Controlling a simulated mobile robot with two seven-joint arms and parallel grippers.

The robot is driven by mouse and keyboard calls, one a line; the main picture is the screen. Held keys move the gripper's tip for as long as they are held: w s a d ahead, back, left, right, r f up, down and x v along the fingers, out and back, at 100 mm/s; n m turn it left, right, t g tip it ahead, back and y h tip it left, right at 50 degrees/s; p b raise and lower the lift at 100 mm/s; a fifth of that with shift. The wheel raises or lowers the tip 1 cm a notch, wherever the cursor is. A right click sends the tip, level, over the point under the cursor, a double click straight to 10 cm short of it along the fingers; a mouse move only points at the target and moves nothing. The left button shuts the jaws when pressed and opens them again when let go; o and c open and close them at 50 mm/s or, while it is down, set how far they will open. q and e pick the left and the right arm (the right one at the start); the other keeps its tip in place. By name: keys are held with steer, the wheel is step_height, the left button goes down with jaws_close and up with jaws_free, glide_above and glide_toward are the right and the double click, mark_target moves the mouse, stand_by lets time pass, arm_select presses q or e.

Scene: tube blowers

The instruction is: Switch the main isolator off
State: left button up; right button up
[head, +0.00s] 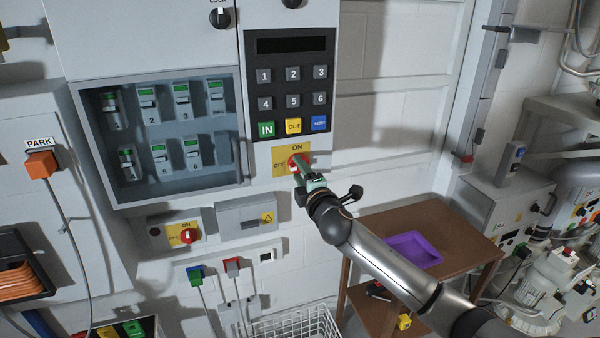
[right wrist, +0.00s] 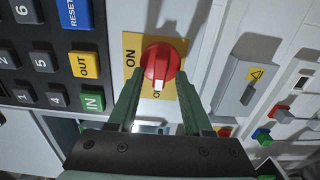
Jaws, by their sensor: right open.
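A red rotary knob (head: 298,161) sits on a yellow ON/OFF plate (head: 279,160) below the keypad. The right wrist view shows the knob (right wrist: 160,64) close up, its white mark pointing down in the picture at the partly covered OFF label, with ON to the left. My right gripper (head: 302,170) is at this knob. Its green fingers (right wrist: 160,84) are open, one on each side of the knob's lower part; I cannot tell whether they touch it. A second red knob (head: 187,236) on a yellow ON/OFF plate is lower left. My left gripper is not in view.
The keypad (head: 292,87) is just above the plate. A grey box with a warning triangle (head: 240,217) is below. A brown table (head: 455,225) with a purple tray (head: 437,258) stands beneath my right arm.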

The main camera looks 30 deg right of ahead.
steer(key=shift+s, duration=0.1)
steer(key=b+v, duration=0.2)
steer(key=v, duration=1)
steer(key=shift+s+a+r, duration=0.1)
steer(key=shift+s+a, duration=0.05)
steer(key=s+a+f+m+g+y, duration=0.1)
steer(key=s+a+f+m+g, duration=0.15)
steer(key=f, duration=0.55)
steer(key=s+a+f+m+g+y, duration=0.1)
steer(key=s+a+f+y, duration=0.15)
steer(key=f, duration=0.55)
steer(key=s+a+f+m+g, duration=0.2)
steer(key=a+f, duration=0.1)
steer(key=f, duration=0.4)
steer(key=s+a+f+m+g+y, duration=0.3)
steer(key=s+a+f+m, duration=0.5)
steer(key=s+f, duration=0.6)
steer(key=shift+s+a+f, duration=0.25)
steer(key=shift+s+a, duration=0.45)
steer(key=shift+a, duration=0.35)
